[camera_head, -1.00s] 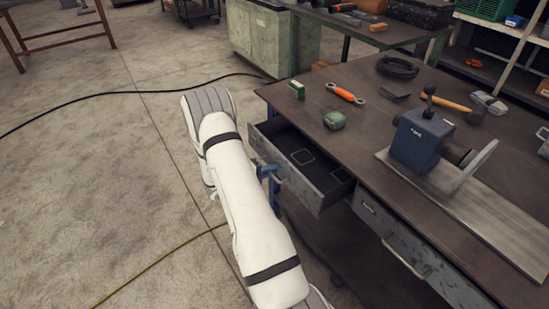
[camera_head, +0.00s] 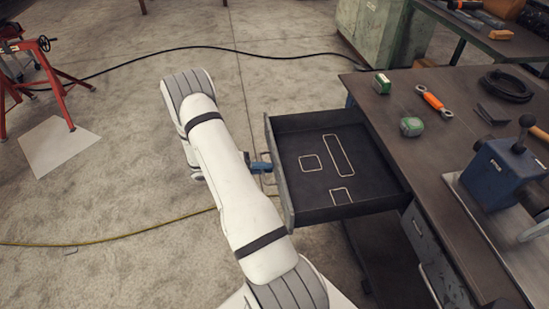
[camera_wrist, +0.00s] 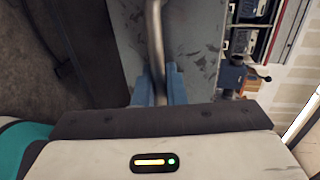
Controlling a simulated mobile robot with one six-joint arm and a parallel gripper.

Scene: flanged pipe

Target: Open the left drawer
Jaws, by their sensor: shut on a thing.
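The left drawer (camera_head: 312,205) is pulled far out of the workbench in the head view. Its dark floor shows several pale outlined shapes and no loose objects. My gripper (camera_head: 262,167) is at the drawer's front, largely hidden behind my white arm. In the wrist view, the blue fingers of my gripper (camera_wrist: 159,88) are on both sides of the metal bar handle (camera_wrist: 154,40), shut on it. The grey drawer front (camera_wrist: 190,45) is right behind the handle.
The workbench top (camera_head: 440,150) holds a green box (camera_head: 381,83), a green rounded item (camera_head: 411,126), an orange tool (camera_head: 433,99) and a blue vise (camera_head: 497,175). A second drawer (camera_head: 420,232) is closed. A cable (camera_head: 200,49) lies on open floor.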

